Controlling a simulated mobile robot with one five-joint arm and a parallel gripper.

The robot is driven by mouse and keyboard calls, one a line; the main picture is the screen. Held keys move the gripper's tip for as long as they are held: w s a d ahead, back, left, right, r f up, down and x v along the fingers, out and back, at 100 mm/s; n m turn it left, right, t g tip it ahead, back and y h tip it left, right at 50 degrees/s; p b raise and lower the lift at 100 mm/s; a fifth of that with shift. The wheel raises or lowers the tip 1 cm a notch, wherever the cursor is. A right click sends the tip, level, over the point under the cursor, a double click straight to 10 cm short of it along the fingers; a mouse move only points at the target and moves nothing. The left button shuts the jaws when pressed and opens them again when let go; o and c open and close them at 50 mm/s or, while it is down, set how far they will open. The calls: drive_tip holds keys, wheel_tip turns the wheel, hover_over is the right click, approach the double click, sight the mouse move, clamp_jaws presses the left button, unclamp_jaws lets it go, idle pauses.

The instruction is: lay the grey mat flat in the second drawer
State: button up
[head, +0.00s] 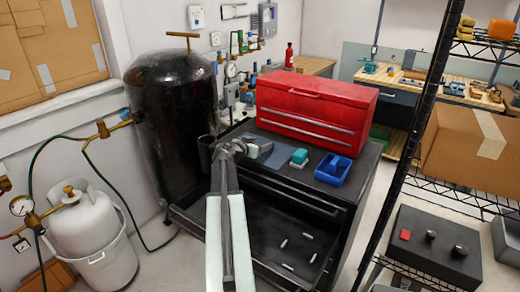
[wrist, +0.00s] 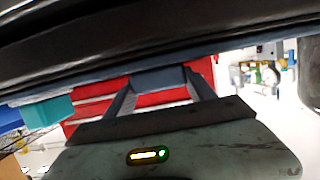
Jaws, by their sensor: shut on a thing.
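My gripper (head: 232,147) is over the left part of the black cabinet's top, in front of the red toolbox. In the wrist view its two fingers (wrist: 160,88) close on a grey piece, which I take to be the grey mat (wrist: 160,78). In the head view a flat grey patch (head: 259,146) shows just right of the gripper; I cannot tell how much of it is the mat. A lower drawer (head: 262,232) of the cabinet stands open below a closed drawer front (head: 300,193). Several small pale rods (head: 283,243) lie in it. My arm hides its left middle.
The red toolbox (head: 318,105) stands at the back of the cabinet top. A teal-and-white block (head: 299,158) and a blue tray (head: 334,168) lie on the right. A black tank (head: 172,125) stands close on the left. A wire shelf's dark post (head: 410,140) rises on the right.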

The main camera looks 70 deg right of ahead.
drive_tip(key=shift+f, duration=0.1)
drive_tip(key=o, duration=1.5)
drive_tip(key=shift+r, duration=0.25)
drive_tip(key=p+v, duration=0.3)
drive_tip(key=v, duration=0.9)
